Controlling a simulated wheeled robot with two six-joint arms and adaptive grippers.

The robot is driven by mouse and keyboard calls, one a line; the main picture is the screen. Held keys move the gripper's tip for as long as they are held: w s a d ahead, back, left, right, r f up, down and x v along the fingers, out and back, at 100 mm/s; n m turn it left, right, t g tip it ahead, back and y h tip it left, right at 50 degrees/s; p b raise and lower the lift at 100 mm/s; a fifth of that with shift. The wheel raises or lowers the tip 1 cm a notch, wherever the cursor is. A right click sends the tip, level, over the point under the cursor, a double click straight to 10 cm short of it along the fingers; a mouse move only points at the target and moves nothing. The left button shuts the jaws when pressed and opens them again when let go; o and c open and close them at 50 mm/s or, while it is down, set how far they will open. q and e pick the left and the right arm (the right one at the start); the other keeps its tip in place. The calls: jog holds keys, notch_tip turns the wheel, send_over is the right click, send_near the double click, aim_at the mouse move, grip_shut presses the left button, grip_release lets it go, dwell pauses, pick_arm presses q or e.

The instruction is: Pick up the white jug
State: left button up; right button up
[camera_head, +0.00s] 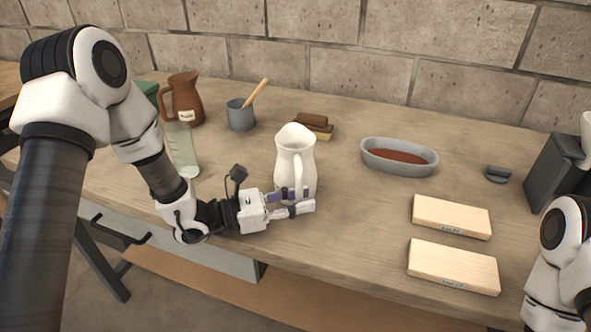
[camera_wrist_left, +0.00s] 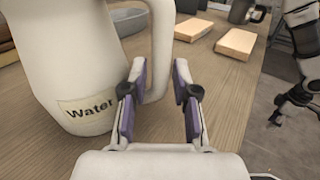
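The white jug (camera_head: 291,154) stands upright on the workbench, its handle facing the bench's front edge. In the left wrist view the jug (camera_wrist_left: 75,60) fills the left side and bears a label reading "Water". My left gripper (camera_head: 302,201) is low at the jug's handle side. In the left wrist view its purple-padded fingers (camera_wrist_left: 160,78) are apart, with the lower handle between them, closer to the left finger. A gap shows at the right finger. My right arm shows at the lower right of the head view; its fingers cannot be made out.
A brown pitcher (camera_head: 186,99), clear beaker (camera_head: 183,150), grey cup with a wooden stick (camera_head: 240,115) and brush (camera_head: 314,125) stand behind and left. A grey oval dish (camera_head: 399,157) and two wooden blocks (camera_head: 452,216) lie right. Bare bench (camera_head: 352,215) separates jug and blocks.

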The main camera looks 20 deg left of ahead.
pick_arm(q)
grip_shut()
jog(key=shift+r, duration=0.15)
